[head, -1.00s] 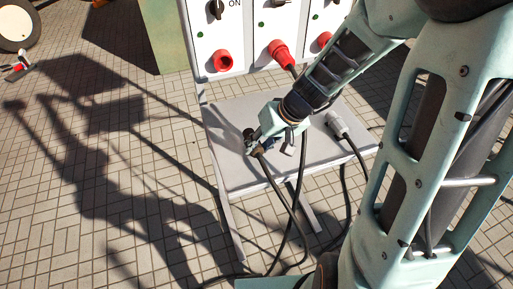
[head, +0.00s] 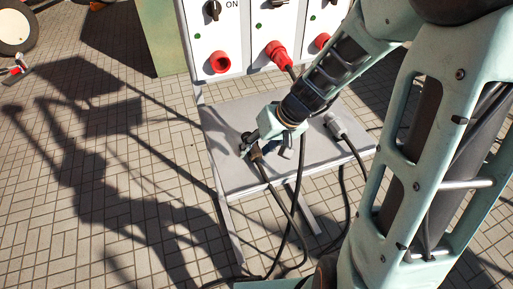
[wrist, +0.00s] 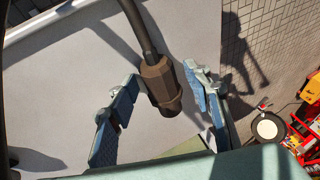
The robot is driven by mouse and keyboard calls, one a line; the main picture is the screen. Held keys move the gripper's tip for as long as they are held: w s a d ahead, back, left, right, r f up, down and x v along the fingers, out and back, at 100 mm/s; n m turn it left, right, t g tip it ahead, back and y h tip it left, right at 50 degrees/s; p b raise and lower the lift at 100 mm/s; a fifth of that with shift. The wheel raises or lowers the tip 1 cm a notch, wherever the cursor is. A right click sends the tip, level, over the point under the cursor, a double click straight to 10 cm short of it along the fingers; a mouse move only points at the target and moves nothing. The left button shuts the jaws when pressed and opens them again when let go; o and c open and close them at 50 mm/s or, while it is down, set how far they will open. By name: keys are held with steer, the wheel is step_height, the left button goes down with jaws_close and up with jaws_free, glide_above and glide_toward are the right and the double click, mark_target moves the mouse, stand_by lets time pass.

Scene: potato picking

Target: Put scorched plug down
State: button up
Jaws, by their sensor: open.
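The scorched plug, dark brown with a black cable, lies on the grey shelf in the wrist view (wrist: 161,84). In the head view it shows small at the shelf's front left (head: 257,153). My gripper (wrist: 160,77) is open, with one blue-padded finger on each side of the plug and a visible gap to both. In the head view my gripper (head: 262,143) is low over the shelf (head: 235,180). Whether the fingertips touch the shelf is unclear.
A grey-white plug (head: 335,124) with its own cable lies on the right of the shelf. Behind stands a panel with red sockets (head: 220,62); a red plug (head: 277,50) sits at the middle one. Cables hang over the shelf's front edge. The shelf's left part is clear.

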steer(key=p+v, duration=0.2)
steer(key=v, duration=1)
